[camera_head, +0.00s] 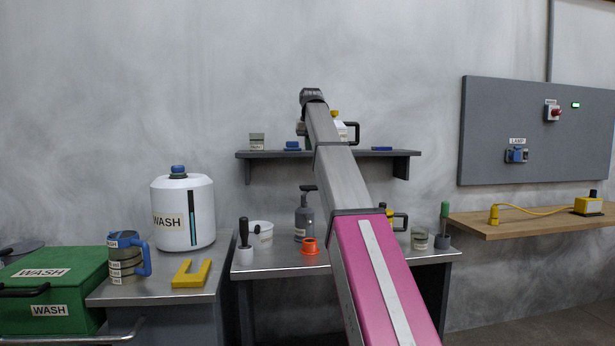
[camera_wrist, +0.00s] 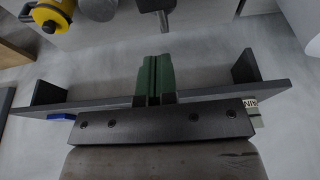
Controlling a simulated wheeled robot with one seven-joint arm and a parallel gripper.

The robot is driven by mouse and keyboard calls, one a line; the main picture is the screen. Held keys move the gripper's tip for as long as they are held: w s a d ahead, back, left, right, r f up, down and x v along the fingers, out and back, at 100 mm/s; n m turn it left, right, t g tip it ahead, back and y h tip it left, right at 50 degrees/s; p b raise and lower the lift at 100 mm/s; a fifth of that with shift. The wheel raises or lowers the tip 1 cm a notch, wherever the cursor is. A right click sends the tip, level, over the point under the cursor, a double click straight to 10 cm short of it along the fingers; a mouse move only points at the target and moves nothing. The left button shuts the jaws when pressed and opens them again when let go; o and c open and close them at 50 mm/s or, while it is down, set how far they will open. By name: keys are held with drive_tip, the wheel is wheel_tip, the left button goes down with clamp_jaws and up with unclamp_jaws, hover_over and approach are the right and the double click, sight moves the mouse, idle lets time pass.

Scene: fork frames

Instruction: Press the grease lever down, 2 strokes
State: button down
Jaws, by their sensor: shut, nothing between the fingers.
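A grey pump canister (camera_head: 307,220) with a dark top lever (camera_head: 308,188) stands on the middle bench, left of my arm; it may carry the grease lever, but no grease label is readable. A dark grey upright part (camera_wrist: 158,8) at the top edge of the wrist view is cut off, and I cannot tell if it is the same thing. My gripper's green fingers (camera_wrist: 155,78) are shut and empty in the wrist view, with the wall shelf behind them. They appear apart from anything. In the head view my arm hides the fingers.
The wall shelf (camera_head: 270,154) holds small containers and a blue item (camera_head: 382,148).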

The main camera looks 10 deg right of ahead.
sight(307, 186)
drive_tip(key=x, duration=0.9)
drive_tip(key=s+x, duration=0.1)
drive_tip(key=x, duration=0.3)
drive_tip(key=shift+w+f, duration=0.1)
drive_tip(key=shift+f, duration=0.45)
drive_tip(key=s+f+t, duration=0.1)
drive_tip(key=f, duration=0.1)
drive_tip(key=s+f+t, duration=0.1)
drive_tip(key=f, duration=0.3)
drive_tip(key=shift+s+t, duration=0.4)
